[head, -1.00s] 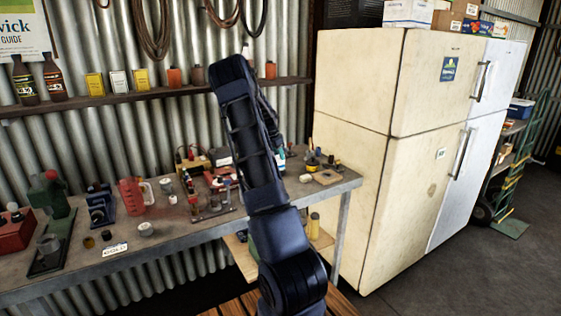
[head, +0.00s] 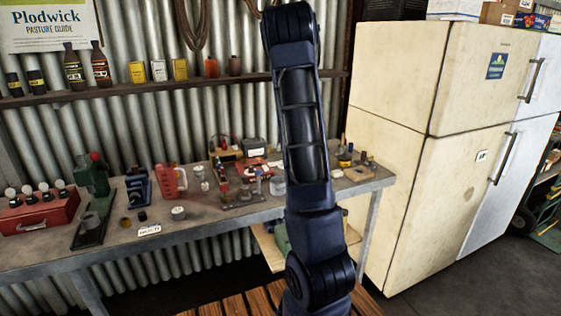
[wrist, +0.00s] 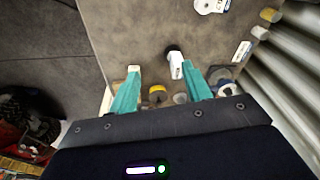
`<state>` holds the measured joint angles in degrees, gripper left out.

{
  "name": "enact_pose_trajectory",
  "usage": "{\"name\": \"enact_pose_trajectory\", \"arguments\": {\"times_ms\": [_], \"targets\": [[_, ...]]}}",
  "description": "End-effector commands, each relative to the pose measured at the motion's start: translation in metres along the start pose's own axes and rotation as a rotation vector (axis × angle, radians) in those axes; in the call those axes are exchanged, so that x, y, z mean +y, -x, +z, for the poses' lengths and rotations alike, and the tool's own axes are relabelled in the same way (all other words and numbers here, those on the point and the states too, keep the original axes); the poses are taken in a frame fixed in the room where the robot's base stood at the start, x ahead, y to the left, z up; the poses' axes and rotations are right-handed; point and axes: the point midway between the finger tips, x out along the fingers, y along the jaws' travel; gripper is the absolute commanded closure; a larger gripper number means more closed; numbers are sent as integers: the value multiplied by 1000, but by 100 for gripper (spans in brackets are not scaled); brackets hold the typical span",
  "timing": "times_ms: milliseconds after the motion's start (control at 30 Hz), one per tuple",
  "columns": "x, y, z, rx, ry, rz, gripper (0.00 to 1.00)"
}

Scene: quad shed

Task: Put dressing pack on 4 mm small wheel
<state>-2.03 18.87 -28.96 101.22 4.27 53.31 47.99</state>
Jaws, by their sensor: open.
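In the wrist view my gripper (wrist: 159,82) is open, its two teal fingers spread over the bench top. A small white block (wrist: 177,69), possibly the dressing pack, lies beyond the fingertips, closer to the right finger. A dark round piece touches or partly sits under its far end; I cannot tell which. A yellow-and-black round item (wrist: 157,91) and a grey round item (wrist: 181,98) show between the fingers. I cannot tell which round item is the 4 mm small wheel. In the head view my gripper is not visible, and my arm covers part of the bench.
The workbench (head: 120,245) runs along a corrugated wall. It holds a red jug (head: 172,182), a green tool (head: 93,178), a red case (head: 38,214) and a battery charger (head: 254,147). A fridge (head: 420,150) stands right of the bench. A bottle shelf (head: 125,92) hangs above.

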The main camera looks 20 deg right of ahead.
Motion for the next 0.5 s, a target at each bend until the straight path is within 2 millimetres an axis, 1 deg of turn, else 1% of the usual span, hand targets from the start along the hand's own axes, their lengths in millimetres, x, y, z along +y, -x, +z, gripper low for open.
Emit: {"name": "enact_pose_trajectory", "arguments": {"times_ms": [33,100,267,500], "targets": [[8,13,12,-13,31,-20,52],[17,28,28,-28,84,-43,52],[41,60,66,-54,207,-96,52],[82,102,125,-70,403,-173,52]]}}
